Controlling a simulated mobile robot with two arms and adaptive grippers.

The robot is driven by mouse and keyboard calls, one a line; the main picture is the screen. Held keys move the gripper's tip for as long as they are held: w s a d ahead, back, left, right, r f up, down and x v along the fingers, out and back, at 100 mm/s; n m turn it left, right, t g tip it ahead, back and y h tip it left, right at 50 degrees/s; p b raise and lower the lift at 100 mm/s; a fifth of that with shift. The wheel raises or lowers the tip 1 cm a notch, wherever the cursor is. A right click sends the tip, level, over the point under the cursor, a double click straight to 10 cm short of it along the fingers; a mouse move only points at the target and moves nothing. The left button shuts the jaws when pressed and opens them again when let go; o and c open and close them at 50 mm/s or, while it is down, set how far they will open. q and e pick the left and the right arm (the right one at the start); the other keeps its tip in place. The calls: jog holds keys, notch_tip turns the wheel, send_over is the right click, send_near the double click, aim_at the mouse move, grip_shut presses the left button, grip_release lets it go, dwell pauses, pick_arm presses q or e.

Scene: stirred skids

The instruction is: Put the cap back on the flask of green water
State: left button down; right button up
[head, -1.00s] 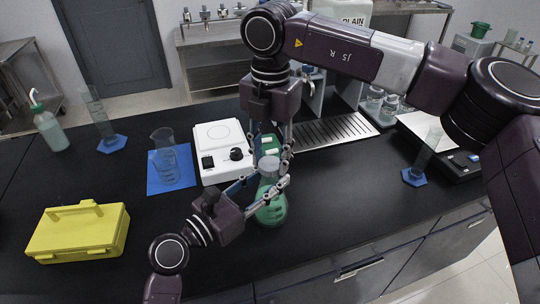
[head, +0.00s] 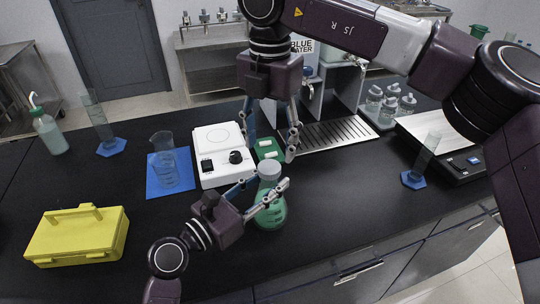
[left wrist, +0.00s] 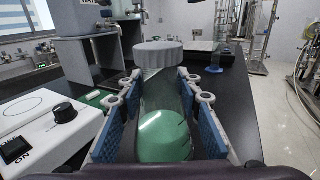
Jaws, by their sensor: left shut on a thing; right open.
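The flask of green water (head: 269,216) stands on the black bench in the head view. A grey cap (head: 269,168) sits on its mouth and looks level; it also shows on top of the neck in the left wrist view (left wrist: 158,55). My left gripper (head: 262,189) is shut on the flask's neck, with blue pads on both sides in the left wrist view. My right gripper (head: 271,151) is open and empty, fingers pointing down, above and behind the cap in the picture. The exact gap between its fingers and the cap is hard to judge.
A white stirrer (head: 223,152) and a green mat (head: 268,147) with white bars lie behind the flask. A beaker stands on a blue mat (head: 153,185) to the left. A yellow case (head: 78,238) is front left. A drain grille (head: 335,134) and balance (head: 455,155) are at right.

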pick_arm(q)
jog(key=shift+f, duration=0.1)
pick_arm(e)
notch_tip(320, 180, up, 7)
jog(key=shift+r, duration=0.15)
pick_arm(q)
jog(key=c, duration=1.3)
grip_release()
jog(key=v, duration=1.2)
